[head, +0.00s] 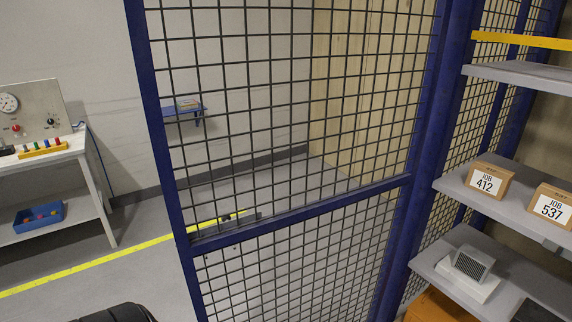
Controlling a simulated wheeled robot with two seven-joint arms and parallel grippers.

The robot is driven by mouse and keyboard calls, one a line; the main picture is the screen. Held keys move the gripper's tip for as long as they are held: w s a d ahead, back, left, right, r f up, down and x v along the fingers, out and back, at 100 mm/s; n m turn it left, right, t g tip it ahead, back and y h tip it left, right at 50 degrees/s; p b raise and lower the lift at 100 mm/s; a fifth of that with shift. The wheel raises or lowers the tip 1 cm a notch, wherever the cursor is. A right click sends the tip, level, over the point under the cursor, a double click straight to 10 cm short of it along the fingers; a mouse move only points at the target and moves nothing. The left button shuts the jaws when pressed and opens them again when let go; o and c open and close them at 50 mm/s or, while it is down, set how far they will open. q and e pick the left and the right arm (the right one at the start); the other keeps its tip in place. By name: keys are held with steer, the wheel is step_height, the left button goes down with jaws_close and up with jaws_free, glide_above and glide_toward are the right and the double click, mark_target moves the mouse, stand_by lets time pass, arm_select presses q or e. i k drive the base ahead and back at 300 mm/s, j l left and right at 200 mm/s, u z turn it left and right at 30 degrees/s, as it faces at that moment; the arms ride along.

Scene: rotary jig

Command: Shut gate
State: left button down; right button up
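The gate (300,213) is a blue-framed panel of dark wire mesh that fills the middle of the head view. Its left upright stands free in front of the room, and its right side meets a blue post (425,130). The gate looks swung open toward me, though its lower end is cut off by the picture. A grey metal latch piece (240,223) shows just above the middle rail near the left upright. Neither gripper can be made out. A dark rounded part at the bottom left edge looks like part of my own body.
Shelves (510,75) on the right hold boxes marked 412 (487,181) and 537 (551,206) and a grey vented device (471,264). A workbench (45,158) stands at the left. A yellow floor line (85,266) crosses open floor between bench and gate.

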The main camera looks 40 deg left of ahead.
mark_target(191, 245)
steer(key=k+j+z, duration=0.1)
steer(key=j, duration=0.35)
steer(key=k+j+z, duration=0.1)
steer(key=j, duration=0.35)
steer(key=k+j+z, duration=0.1)
steer(key=k+j, duration=0.2)
steer(key=k+j+z, duration=0.1)
steer(key=j, duration=0.4)
steer(key=k+j+z, duration=0.15)
steer(key=k+j, duration=0.15)
steer(key=k+j+z, duration=0.1)
steer(key=k+j, duration=0.15)
steer(key=j, duration=0.2)
